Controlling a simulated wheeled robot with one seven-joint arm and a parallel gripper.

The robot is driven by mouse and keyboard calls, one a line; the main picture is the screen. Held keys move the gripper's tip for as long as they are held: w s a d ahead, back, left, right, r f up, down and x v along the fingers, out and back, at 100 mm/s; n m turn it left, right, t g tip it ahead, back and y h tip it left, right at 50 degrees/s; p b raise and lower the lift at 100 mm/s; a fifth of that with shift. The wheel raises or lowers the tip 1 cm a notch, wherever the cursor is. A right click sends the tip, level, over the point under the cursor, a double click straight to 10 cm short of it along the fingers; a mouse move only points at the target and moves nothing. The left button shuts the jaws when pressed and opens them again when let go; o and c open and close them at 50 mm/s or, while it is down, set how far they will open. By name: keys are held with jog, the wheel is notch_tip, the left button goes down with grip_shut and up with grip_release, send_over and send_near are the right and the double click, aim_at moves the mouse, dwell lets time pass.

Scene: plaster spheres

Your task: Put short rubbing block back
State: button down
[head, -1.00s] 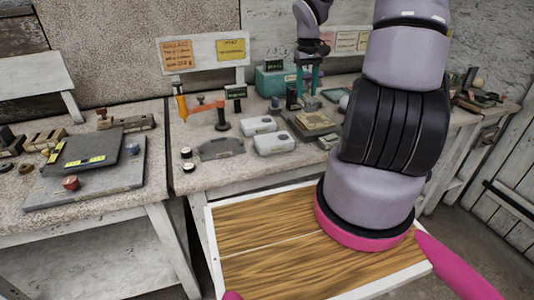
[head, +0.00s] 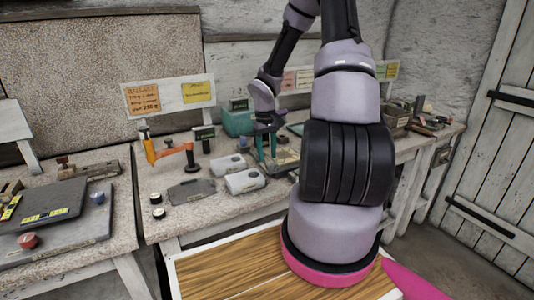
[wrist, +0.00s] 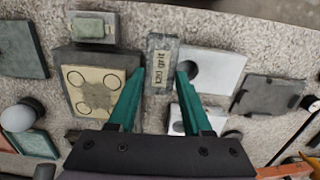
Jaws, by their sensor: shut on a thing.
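A narrow grey block labelled "120 grit" (wrist: 160,52) stands between the fingertips of my gripper (wrist: 160,76) in the wrist view. The teal fingers are shut on its two sides. In the head view my gripper (head: 266,147) is low over the back bench, behind the white blocks; the held block is too small to make out there. A square grey block with a cream top and four rings (wrist: 95,92) lies just left of it in the wrist view. I cannot tell whether the held block touches the bench.
A white block with a dark round hole (wrist: 215,70) is close on the right. A second white block (wrist: 200,118) and a grey plate (wrist: 270,93) lie nearby. A small greenish box (wrist: 92,27) is at upper left. A wood-bottomed drawer (head: 215,270) stands open below the bench.

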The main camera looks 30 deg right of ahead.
jog(key=shift+f, duration=0.55)
jog(key=shift+c, duration=1.6)
grip_release()
notch_tip(320, 180, up, 12)
notch_tip(320, 180, up, 17)
jog(key=m+t+h, duration=0.1)
jog(key=m+t, duration=0.1)
jog(key=t, duration=0.1)
send_over(266, 159)
jog(key=s+a, duration=0.7)
jog(key=s, duration=0.2)
jog(key=s+a+r+m+t+y, duration=0.1)
jog(key=s+a+r+t, duration=0.1)
jog(key=s, duration=0.4)
jog(key=s+a+r+m+t+y, duration=0.1)
jog(key=s+a+r+t+y, duration=0.1)
jog(key=s+a+r, duration=0.2)
notch_tip(266, 159, up, 2)
jog(key=shift+s+r+m+t, duration=0.1)
jog(key=shift+s+m+t, duration=0.2)
jog(key=shift+s, duration=0.55)
